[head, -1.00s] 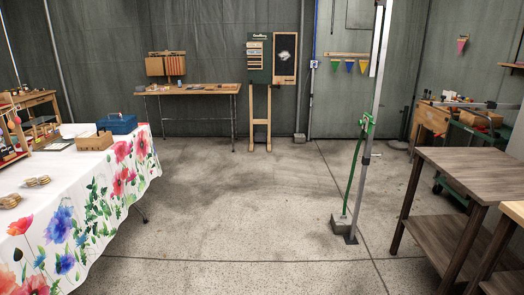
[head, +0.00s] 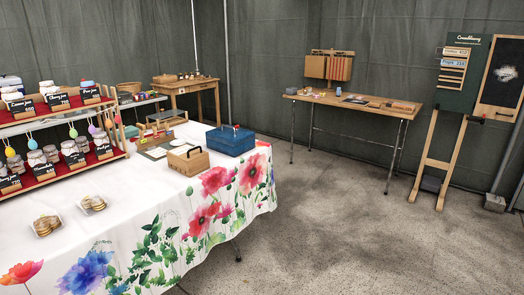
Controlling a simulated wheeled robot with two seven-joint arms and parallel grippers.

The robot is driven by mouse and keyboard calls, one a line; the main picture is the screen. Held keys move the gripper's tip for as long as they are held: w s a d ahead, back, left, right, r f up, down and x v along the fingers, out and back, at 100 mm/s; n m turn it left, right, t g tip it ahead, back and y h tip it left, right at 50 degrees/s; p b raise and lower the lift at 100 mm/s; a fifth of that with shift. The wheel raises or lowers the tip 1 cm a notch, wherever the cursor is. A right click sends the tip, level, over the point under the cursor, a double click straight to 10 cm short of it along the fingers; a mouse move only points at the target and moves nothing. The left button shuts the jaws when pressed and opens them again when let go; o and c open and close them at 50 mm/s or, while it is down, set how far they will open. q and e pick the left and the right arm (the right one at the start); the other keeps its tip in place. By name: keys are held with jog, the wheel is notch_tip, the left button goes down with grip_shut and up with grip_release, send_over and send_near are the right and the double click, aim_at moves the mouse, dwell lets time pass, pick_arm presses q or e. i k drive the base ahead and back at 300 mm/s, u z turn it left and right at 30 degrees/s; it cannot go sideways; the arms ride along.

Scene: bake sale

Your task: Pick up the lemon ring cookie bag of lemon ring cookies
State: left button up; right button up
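Two small clear bags of round, tan cookies lie on the white flowered tablecloth at the left. The nearer cookie bag (head: 46,225) is in front of the jar rack, and the other cookie bag (head: 93,204) lies a little farther back and to the right. I cannot tell from here which one holds lemon ring cookies, as labels are too small to read. Neither of my grippers is in view.
The table (head: 170,222) also holds a tiered jar rack (head: 80,172), a wooden box (head: 188,161) and a blue box (head: 230,141). Another table (head: 375,108) and a menu stand (head: 458,75) are farther back. The concrete floor (head: 330,220) to the right is clear.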

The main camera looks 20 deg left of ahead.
aim_at(96, 201)
jog(key=u, duration=1.25)
jog(key=i, duration=1.15)
jog(key=u, duration=1.25)
